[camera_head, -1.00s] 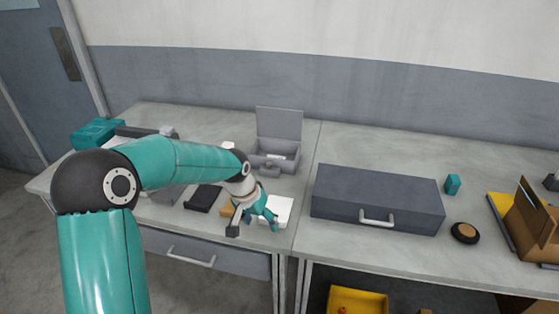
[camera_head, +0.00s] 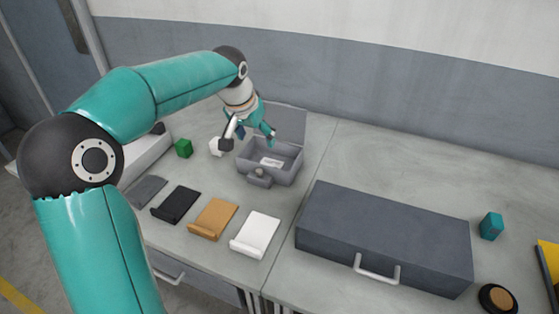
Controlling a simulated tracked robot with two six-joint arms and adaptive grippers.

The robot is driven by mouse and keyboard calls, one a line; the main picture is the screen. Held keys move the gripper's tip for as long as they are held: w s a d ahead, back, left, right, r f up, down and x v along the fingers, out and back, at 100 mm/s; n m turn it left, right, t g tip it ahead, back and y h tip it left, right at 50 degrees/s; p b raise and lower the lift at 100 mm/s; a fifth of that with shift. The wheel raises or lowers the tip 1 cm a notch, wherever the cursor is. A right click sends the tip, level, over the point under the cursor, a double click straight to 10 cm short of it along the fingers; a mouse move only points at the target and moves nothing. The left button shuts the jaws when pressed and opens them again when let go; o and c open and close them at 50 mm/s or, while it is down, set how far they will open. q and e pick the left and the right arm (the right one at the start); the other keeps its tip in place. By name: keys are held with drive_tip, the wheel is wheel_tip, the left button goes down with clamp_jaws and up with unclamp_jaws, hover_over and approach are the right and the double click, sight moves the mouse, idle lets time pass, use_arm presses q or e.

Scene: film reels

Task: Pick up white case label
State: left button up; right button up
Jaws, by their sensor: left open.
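A small white label-like piece (camera_head: 271,162) lies inside the open grey case (camera_head: 286,176), whose lid is tilted up behind it. My left gripper (camera_head: 249,142) is open and empty, above the back left part of the case. Its fingers are apart, and one hangs near the case's left wall. A white flat piece with a raised front lip (camera_head: 257,232) lies on the table in front of the case, clear of the gripper. I cannot tell which white piece is the case label. My right gripper is not in view.
Tan (camera_head: 213,218), black (camera_head: 177,203) and grey (camera_head: 146,191) flat pieces lie left of the white one. A green cube (camera_head: 184,148) and a white block (camera_head: 216,147) stand near the case. A large dark case (camera_head: 385,235) fills the table to the right.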

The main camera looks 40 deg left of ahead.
use_arm(q)
drive_tip(key=x, duration=1)
drive_tip(key=shift+w+a, duration=0.15)
drive_tip(key=shift+w, duration=0.1)
drive_tip(key=shift+a+p+x, duration=0.15)
drive_tip(key=shift+p+x, duration=0.25)
drive_tip(key=shift+x, duration=1.2)
drive_tip(key=shift+a+p+x, duration=0.15)
drive_tip(key=shift+p+x, duration=0.2)
drive_tip(key=shift+x, duration=1.3)
drive_tip(key=shift+s, duration=0.1)
drive_tip(key=shift+c, duration=0.2)
drive_tip(key=c, duration=0.9)
